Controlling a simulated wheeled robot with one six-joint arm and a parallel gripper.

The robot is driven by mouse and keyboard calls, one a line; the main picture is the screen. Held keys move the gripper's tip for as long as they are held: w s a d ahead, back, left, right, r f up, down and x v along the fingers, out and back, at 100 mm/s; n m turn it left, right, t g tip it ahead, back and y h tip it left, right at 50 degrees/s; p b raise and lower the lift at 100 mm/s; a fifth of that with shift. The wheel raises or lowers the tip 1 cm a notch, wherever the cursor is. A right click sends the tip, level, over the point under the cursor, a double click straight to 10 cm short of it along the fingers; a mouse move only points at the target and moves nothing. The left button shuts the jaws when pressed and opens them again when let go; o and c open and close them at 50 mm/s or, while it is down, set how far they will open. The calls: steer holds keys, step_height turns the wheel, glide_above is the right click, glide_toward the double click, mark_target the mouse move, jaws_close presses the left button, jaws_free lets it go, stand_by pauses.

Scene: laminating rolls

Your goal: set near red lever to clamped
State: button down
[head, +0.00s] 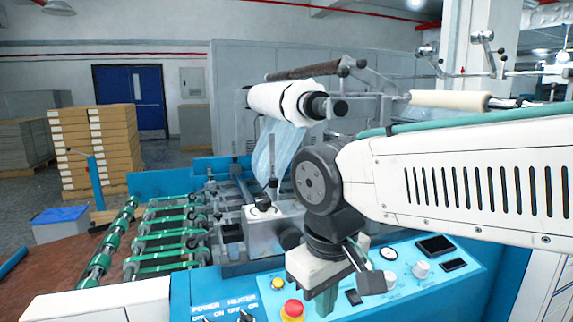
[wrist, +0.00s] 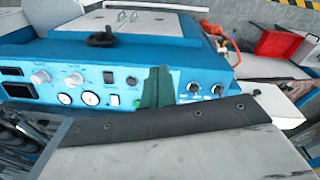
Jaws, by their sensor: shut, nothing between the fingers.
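My gripper (head: 320,302) hangs fingers-down over the blue control panel in the head view. In the wrist view the gripper's green fingers (wrist: 155,88) are together, in front of the panel face, with nothing visible between them. No red lever can be made out for certain in either view. A small orange-red part (wrist: 224,46) shows beyond the panel's right end in the wrist view; it is too small to tell whether it is a lever or how it is set. My arm hides part of the machine behind it in the head view.
The control panel (head: 430,283) carries gauges, knobs and a red mushroom button (head: 293,309) near my gripper. A white film roll (head: 282,99) sits above the machine. Green rollers (head: 160,235) lie at left. A red box-like thing (wrist: 276,43) stands at right.

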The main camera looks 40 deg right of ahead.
steer(key=w+d+r+n+g+h, duration=0.1)
steer(key=w+d+r+h, duration=0.4)
steer(key=w, duration=0.4)
steer(key=n+t+h, duration=0.1)
steer(key=n+h, duration=0.1)
steer(key=h, duration=0.6)
glide_toward(299, 176)
steer(key=s+f, duration=0.2)
steer(key=s, duration=0.1)
steer(key=shift+d+f, duration=0.15)
steer(key=shift+d, duration=0.2)
steer(key=w+a+r+n+t+h, duration=0.1)
steer(key=w+a+t+h, duration=0.1)
steer(key=w, duration=0.7)
steer(key=shift+a+r+n+t+h, duration=0.25)
steer(key=shift+r+n+t+h, duration=0.05)
steer(key=shift+t, duration=0.2)
steer(key=s+d, duration=0.1)
steer(key=d, duration=0.8)
steer(key=shift+s+d, duration=0.2)
steer(key=shift+s, duration=0.1)
